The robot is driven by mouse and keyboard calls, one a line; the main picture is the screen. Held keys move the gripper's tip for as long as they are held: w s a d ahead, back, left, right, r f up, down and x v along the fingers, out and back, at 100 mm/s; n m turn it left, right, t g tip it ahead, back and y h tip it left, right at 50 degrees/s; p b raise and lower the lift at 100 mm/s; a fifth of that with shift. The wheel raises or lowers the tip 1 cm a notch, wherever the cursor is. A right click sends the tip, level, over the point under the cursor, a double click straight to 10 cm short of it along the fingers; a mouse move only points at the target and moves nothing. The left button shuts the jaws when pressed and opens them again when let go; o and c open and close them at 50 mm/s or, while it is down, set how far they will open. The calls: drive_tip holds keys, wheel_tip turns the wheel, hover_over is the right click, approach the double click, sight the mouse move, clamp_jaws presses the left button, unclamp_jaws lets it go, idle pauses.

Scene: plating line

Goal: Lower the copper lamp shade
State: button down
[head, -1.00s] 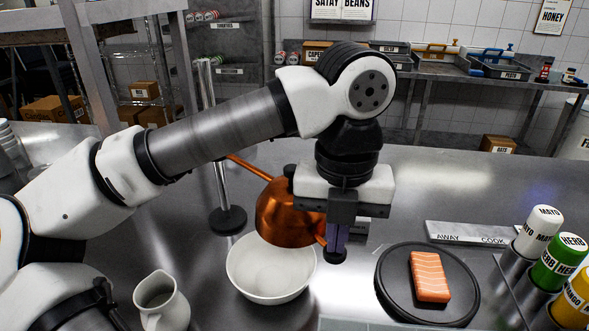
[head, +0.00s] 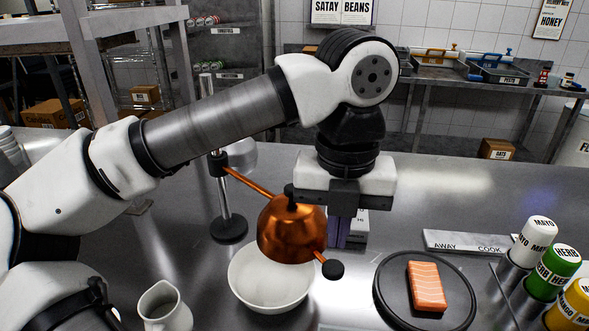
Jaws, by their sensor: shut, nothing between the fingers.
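The copper lamp shade (head: 291,231) is a dome on a copper arm (head: 252,183), which runs from a clamp on an upright metal post (head: 231,205). The shade hangs above the white bowl (head: 262,293) and overlaps its back rim in view. A short copper handle with a black knob (head: 333,269) sticks out at the shade's lower right. My gripper (head: 339,243) points down just right of the shade, shut and empty. Its narrow purple-grey fingers are partly hidden, and I cannot tell whether they touch the shade.
A dark round plate (head: 388,309) with a salmon piece (head: 427,286) lies to the right. A white jug (head: 163,306) stands front left. Behind the plate is an AWAY/COOK strip (head: 470,242). Labelled bottles (head: 552,265) line the right edge. The counter behind the strip is clear.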

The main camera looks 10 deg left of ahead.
wheel_tip(320, 180, up, 5)
drive_tip(key=p, duration=0.2)
drive_tip(key=shift+f+p, duration=0.2)
drive_tip(key=shift+p, duration=0.15)
